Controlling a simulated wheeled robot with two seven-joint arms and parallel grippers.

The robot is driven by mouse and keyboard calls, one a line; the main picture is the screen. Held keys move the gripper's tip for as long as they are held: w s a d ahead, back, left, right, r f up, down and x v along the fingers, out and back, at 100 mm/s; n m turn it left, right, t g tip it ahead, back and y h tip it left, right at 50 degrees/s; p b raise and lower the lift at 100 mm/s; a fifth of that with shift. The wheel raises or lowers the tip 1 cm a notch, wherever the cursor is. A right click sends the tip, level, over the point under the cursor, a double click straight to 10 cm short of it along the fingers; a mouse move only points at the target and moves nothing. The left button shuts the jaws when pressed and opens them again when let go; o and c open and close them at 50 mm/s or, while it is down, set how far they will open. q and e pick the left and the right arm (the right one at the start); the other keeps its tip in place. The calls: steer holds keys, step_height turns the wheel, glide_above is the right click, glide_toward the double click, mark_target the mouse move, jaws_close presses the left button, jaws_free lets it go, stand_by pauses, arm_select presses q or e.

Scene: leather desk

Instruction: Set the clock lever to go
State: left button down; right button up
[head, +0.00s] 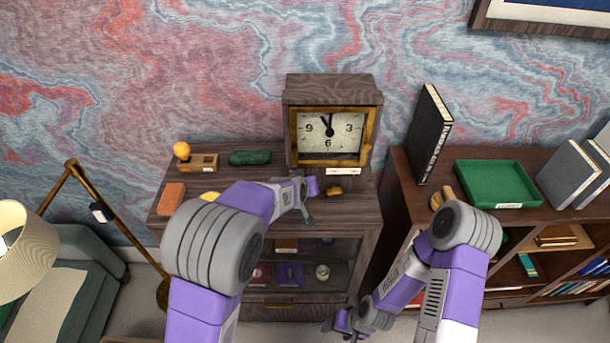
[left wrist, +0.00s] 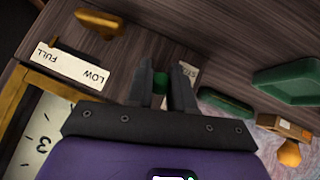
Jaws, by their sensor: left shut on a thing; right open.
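The wooden clock (head: 329,130) with a brass-framed dial stands on the cabinet. Its dial and brass frame (left wrist: 22,112) show at the lower left of the left wrist view. My left gripper (head: 304,208) is at the clock's front left. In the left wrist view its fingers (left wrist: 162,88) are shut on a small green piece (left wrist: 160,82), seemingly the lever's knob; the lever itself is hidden. A white label (left wrist: 190,71) beside the fingers is partly covered, so its word is unclear. My right gripper (head: 341,323) is open and low in front of the cabinet, away from the clock.
A "LOW/FULL" label (left wrist: 70,64) and a brass piece (head: 334,190) are near the clock. A green case (head: 250,157), a wooden block with an orange ball (head: 198,162) and an orange block (head: 172,199) lie to the left. A green tray (head: 463,182) and black book (head: 430,130) are on the right shelf.

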arm_select(q)
steer(key=shift+w+r+g+p, duration=0.15)
steer(key=shift+r+g+p, duration=0.2)
steer(key=shift+g+p, duration=0.9)
steer(key=shift+t+p, duration=0.3)
steer(key=shift+t, duration=0.05)
steer(key=c, duration=1.3)
jaws_free()
steer(key=v, duration=0.7)
steer(key=shift+r, duration=0.2)
